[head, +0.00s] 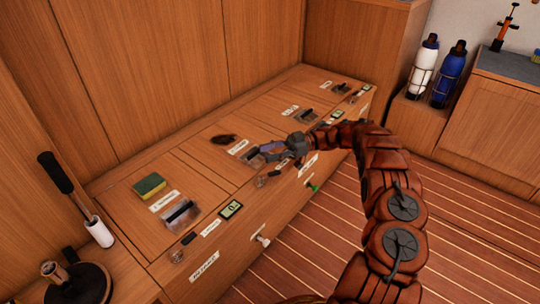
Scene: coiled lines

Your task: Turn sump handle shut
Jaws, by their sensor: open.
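No label that I can read for certain names the sump handle. Along the bench top are similar stations, each with a clear plate, a dark handle and a small white label. The near station's dark handle (180,213) is clear to see, and a far station's handle (308,115) lies beyond my arm's end. My gripper (262,152) is open, low over the middle station, pointing left. It hides much of that station's handle, and I cannot tell whether it touches it.
A green-yellow sponge (149,185) and a dark coil (223,139) lie on the bench top. A green knob (313,187) and a white knob (263,240) stick out from the bench front. White (424,65) and blue (448,75) bottles stand at back right. The striped floor (460,220) is clear.

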